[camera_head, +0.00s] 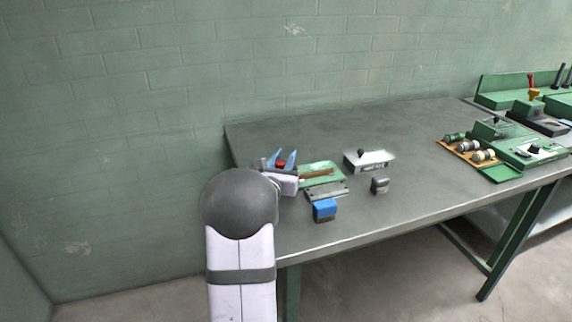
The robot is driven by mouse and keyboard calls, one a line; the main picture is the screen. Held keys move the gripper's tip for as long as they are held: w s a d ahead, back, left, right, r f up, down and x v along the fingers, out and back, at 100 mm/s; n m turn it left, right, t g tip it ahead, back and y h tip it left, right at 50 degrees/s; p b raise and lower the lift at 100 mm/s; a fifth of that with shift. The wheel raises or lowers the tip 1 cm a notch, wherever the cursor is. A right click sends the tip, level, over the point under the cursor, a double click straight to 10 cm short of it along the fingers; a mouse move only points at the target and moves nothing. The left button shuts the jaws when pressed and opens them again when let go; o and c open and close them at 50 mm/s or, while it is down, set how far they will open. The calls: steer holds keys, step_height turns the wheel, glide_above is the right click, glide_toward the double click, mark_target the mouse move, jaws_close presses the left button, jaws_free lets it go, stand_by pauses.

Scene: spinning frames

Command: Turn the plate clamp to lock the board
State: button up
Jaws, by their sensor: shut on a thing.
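My gripper (282,158) is at the left end of the table, with its two blue fingers on either side of a small red part (281,163). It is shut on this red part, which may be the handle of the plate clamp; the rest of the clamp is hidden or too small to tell. A green board (316,169) lies just right of the gripper, with a brown strip across it. A grey plate (327,190) lies at its front edge. My arm hides the table's left front corner.
A blue block (325,210) and a small dark grey block (380,184) stand in front. A grey box with a black knob (370,161) is behind them. A tray of cylinders (468,150) and green fixtures (530,150) fill the right end. The table's middle (415,175) is clear.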

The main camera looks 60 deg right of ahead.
mark_target(279, 167)
stand_by(0.4)
steer(key=o, duration=1)
steer(key=shift+o, duration=0.2)
steer(key=shift+a, duration=0.15)
steer(key=shift+b+v, duration=0.65)
steer(key=shift+v, duration=2.9)
